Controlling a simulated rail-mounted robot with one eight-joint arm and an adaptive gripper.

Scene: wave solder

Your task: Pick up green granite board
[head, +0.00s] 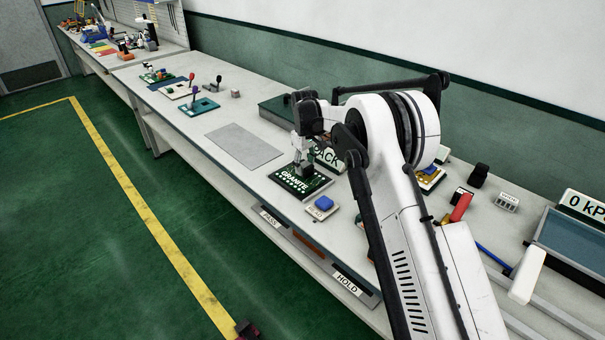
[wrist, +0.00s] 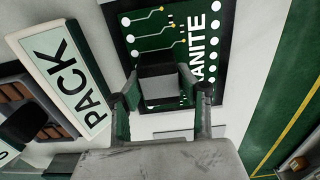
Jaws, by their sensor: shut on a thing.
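The green granite board (head: 288,186) is a dark green plate marked GRANITE, with white dots along it and a dark block (head: 308,170) standing on it. It lies at the front part of the bench in the head view. In the wrist view the board (wrist: 203,45) shows circuit traces and part of its lettering. My gripper (wrist: 166,100) is shut on the dark block of the board, one finger on each side. In the head view my gripper (head: 306,160) points down over the board. I cannot tell whether the board touches the bench.
A PACK sign (head: 328,156) stands close behind the board. A small plate with a blue button (head: 324,203) is just right of it. A flat grey mat (head: 244,146) lies to the left. PASS and HOLD labels (head: 347,284) mark the bench front.

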